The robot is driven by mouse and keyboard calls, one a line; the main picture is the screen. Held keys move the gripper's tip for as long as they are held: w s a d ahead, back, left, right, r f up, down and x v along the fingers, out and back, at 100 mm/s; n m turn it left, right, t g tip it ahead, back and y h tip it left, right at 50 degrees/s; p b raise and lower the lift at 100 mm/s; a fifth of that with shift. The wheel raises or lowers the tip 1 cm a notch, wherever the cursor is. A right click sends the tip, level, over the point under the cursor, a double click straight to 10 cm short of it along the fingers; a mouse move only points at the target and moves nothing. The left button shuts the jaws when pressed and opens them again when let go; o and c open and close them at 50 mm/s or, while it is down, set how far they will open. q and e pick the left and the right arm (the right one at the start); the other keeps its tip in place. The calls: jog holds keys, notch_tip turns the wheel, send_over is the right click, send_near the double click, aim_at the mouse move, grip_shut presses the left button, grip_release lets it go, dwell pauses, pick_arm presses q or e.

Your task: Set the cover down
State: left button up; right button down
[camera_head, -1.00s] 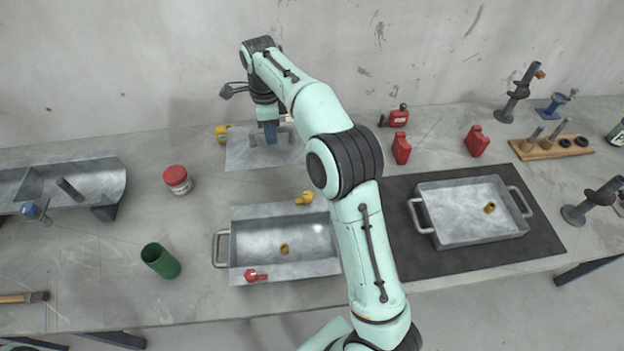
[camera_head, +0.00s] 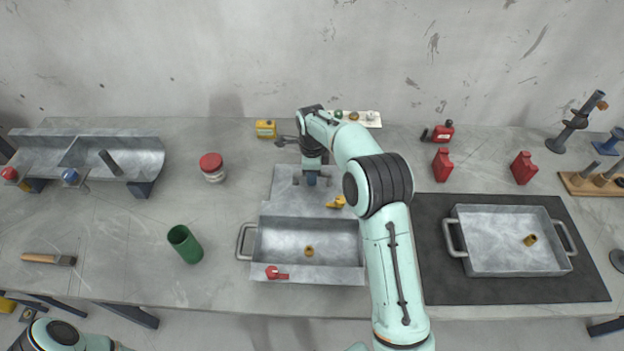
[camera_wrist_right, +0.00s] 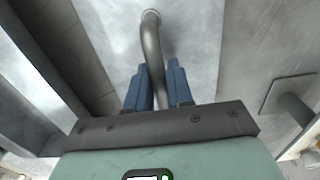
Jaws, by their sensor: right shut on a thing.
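The cover is a flat grey metal plate (camera_head: 284,184) at the back edge of the metal trough (camera_head: 270,239) in the head view. Its front edge meets or overlaps the trough's rear rim; I cannot tell which. My right gripper (camera_head: 312,180) is over the cover, pointing down. In the right wrist view its blue fingers (camera_wrist_right: 160,80) are shut around a bent metal bar handle (camera_wrist_right: 152,38). The trough stays open on top, with a brass fitting (camera_head: 309,251) inside. Whether the cover touches the table is unclear. My left gripper is out of view.
A yellow valve (camera_head: 336,202) and a red valve (camera_head: 277,273) sit on the trough's rims. A second pan (camera_head: 498,267) stands on a dark mat at right.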

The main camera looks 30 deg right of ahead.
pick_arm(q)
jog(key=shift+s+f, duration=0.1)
pick_arm(e)
jog(key=shift+f, duration=1.05)
jog(key=shift+f, duration=0.2)
jog(key=c, duration=1)
grip_release()
notch_tip(320, 180, up, 12)
jog(key=shift+r+p, duration=0.15)
jog(key=shift+p, duration=0.5)
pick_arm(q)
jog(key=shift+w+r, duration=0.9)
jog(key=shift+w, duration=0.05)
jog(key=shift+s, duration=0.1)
